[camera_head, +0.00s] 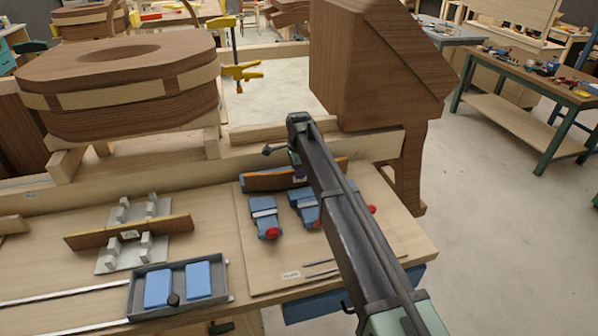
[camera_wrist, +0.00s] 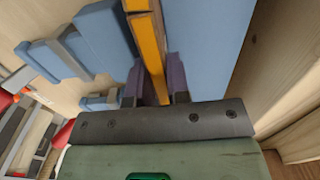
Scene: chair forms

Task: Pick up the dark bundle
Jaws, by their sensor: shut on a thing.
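A long, thin, brown wooden bundle (camera_head: 268,182) stands on edge at the blue form on the right-hand board of the bench, and I take it as the dark bundle. My gripper (camera_head: 299,174) is at its middle, mostly hidden behind my arm. In the wrist view my gripper (camera_wrist: 157,88) has its two dark purple fingers on either side of the bundle (camera_wrist: 150,45), whose edge looks orange there. The fingers are shut on it. Blue form faces lie close on both sides. I cannot tell whether the bundle is lifted.
Blue clamps (camera_head: 264,217) with red ends stand just in front of the bundle. A lighter brown strip (camera_head: 100,237) sits in a grey fixture to the left. A grey tray (camera_head: 221,290) holds blue blocks. A big wooden form (camera_head: 365,75) rises behind.

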